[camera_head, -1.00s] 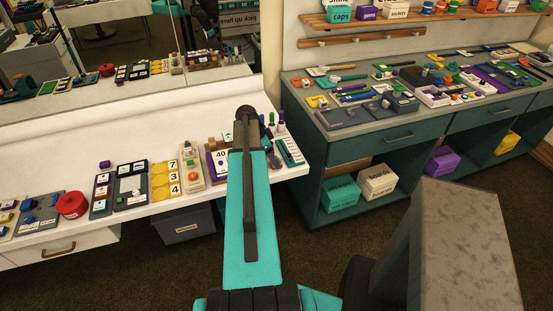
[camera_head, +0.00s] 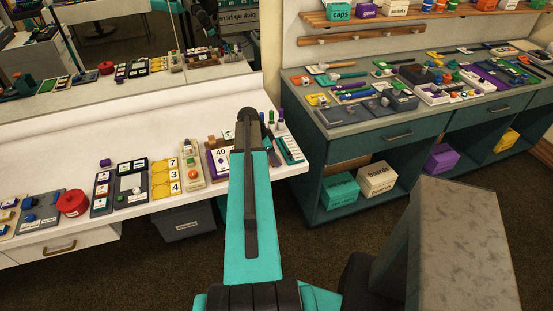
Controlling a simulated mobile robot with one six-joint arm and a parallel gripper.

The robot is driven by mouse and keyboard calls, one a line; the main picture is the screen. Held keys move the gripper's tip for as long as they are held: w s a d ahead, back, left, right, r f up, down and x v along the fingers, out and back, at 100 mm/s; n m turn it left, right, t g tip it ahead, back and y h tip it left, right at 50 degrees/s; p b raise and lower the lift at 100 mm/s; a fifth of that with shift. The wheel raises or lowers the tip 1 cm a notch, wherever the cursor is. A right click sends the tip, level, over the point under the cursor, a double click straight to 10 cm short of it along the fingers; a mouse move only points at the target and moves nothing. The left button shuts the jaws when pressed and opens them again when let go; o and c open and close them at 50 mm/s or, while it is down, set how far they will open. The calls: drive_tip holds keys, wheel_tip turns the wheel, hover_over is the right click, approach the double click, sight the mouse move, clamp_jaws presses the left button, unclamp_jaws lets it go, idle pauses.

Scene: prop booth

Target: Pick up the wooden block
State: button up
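A small brown piece that looks like a wooden block (camera_head: 211,141) is on the white counter (camera_head: 120,145), just left of my teal arm and behind a card marked 40. It is small and partly crowded by other items, so I cannot be sure of its exact shape. My arm reaches forward over the counter's right end and hides part of what lies behind it. My gripper does not show; the arm's dark far joint is the furthest part I see.
Game pieces, a red round container (camera_head: 72,203) and yellow number cards (camera_head: 167,178) line the counter's front. A mirror (camera_head: 130,60) stands behind. A green cabinet (camera_head: 330,165) with crowded top and boxes is right. A grey bin (camera_head: 188,223) sits under the counter.

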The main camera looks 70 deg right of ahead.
drive_tip(key=c, duration=0.5)
drive_tip(key=shift+r, duration=0.25)
drive_tip(key=shift+r+b, duration=0.85)
drive_tip(key=shift+r, duration=0.2)
drive_tip(key=s+a+r, duration=0.1)
drive_tip(key=a, duration=0.3)
drive_tip(key=s+a+b, duration=0.1)
drive_tip(key=s+a, duration=0.1)
drive_tip(key=a, duration=0.2)
drive_tip(key=s+a+r+b, duration=0.1)
drive_tip(key=s+a, duration=0.1)
drive_tip(key=a, duration=0.2)
drive_tip(key=shift+a+r, duration=0.3)
drive_tip(key=shift+a+p, duration=0.1)
drive_tip(key=shift+p, duration=0.6)
drive_tip(key=a+p, duration=0.1)
drive_tip(key=p, duration=0.5)
drive_tip(key=shift+s+r+p, duration=0.1)
drive_tip(key=shift+s+p, duration=0.1)
drive_tip(key=shift+p, duration=0.1)
